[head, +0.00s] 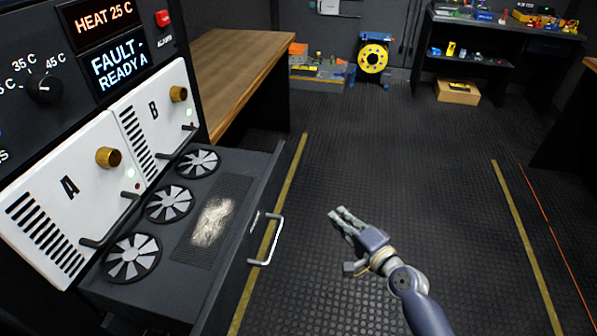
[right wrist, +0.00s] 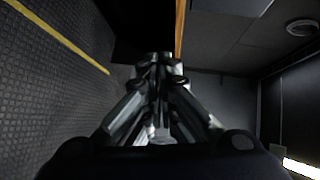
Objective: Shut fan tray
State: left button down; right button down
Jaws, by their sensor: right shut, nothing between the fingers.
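The fan tray (head: 232,262) is a dark drawer pulled out below the white modules at the left of the head view. It carries a row of three fans (head: 168,203) and a grille with a pale dusty patch (head: 212,222). A light metal bar handle (head: 274,243) stands out from its front face. My right gripper (head: 338,218) is to the right of the handle, apart from it, over the floor. It is shut and empty; its closed fingers (right wrist: 160,75) also show in the right wrist view. My left gripper is not in view.
White modules A (head: 70,190) and B (head: 150,115) with black handles sit above the tray. A wooden-topped bench (head: 230,60) stands behind it. A yellow cable reel (head: 373,58) and a shelf (head: 480,65) are at the back. The floor right of the tray is clear.

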notch_tip(320, 180, up, 8)
jog(key=a+t+y, duration=0.1)
jog(key=a+y, duration=0.1)
pick_arm(q)
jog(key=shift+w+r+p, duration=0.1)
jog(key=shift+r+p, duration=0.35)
jog(key=shift+p, duration=0.05)
pick_arm(e)
jog(key=a+x, duration=0.1)
jog(key=x, duration=1.2)
jog(key=shift+s+a+m, duration=0.25)
jog(key=shift+s+m, duration=0.15)
jog(key=shift+s, duration=0.05)
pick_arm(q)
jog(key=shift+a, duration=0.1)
pick_arm(e)
jog(key=shift+a, duration=0.1)
